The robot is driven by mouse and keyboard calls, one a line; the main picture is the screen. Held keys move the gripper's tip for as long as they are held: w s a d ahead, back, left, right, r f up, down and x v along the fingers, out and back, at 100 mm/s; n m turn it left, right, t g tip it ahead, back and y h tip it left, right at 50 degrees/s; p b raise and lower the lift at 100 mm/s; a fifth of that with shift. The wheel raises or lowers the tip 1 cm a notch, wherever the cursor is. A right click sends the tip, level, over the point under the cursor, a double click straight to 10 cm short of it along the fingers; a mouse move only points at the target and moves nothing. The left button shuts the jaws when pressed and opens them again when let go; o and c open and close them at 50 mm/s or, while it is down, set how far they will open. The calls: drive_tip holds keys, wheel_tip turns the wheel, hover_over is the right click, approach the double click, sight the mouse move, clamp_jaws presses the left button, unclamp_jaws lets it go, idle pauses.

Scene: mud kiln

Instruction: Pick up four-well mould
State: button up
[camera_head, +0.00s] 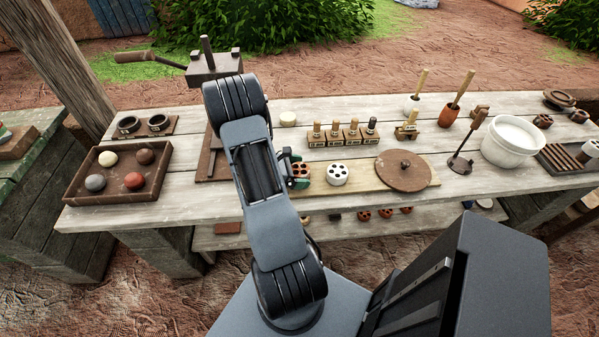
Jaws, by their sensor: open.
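My arm hides part of the gripper, so I cannot tell whether both fingers are around the block. A white round piece with several dark holes (338,175) stands just right of the block, apart from it.
A brown tray with several coloured balls (92,200) is at the left. A round brown disc with a knob (403,170) lies right of the white piece. Several small stamps (343,136) stand behind. A white pot (513,142) is farther right.

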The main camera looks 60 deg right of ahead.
drive_tip(key=shift+c, duration=0.2)
drive_tip(key=c, duration=1)
drive_tip(key=shift+c, duration=0.2)
drive_tip(key=shift+r, duration=0.1)
